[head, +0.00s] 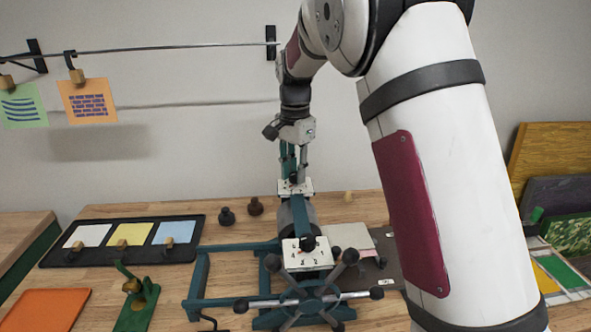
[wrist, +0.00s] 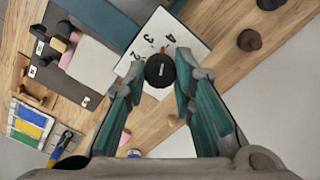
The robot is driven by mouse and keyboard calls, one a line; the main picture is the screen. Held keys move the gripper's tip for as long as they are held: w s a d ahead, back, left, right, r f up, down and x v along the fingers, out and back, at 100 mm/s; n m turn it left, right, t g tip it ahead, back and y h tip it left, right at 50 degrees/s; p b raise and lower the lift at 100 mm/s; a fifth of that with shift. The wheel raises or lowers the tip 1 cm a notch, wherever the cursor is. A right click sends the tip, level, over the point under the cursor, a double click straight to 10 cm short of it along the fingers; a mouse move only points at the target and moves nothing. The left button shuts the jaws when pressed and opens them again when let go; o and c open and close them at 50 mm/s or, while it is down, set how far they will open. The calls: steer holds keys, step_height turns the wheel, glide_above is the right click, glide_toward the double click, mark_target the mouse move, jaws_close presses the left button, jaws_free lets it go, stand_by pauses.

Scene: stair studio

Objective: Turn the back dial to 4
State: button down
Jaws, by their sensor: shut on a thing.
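The back dial is a round black knob (wrist: 160,71) on a white plate (wrist: 190,50) with the numbers 2, 3 and 4 legible in the wrist view. My gripper (wrist: 161,76) is shut on this knob, one finger on each side. A small pale mark shows on the knob's top, but I cannot tell which number it points to. The front dial has a black knob (head: 307,243) on a white plate (head: 294,258), nearer the spoked handwheel (head: 316,300).
The teal press frame (head: 222,248) and its grey roller stand around the dials. Two dark knobs (head: 227,216) (head: 256,206) stand behind on the wooden table. A black tray (head: 100,256) with coloured cards lies left. A green clamp-like stand (head: 138,300) is at front left.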

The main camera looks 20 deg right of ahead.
mark_target(295, 174)
steer(key=shift+m, duration=1.1)
steer(key=c, duration=1.3)
jaws_free()
steer(key=shift+c, duration=0.2)
steer(key=shift+r, duration=0.1)
step_height(295, 174, up, 12)
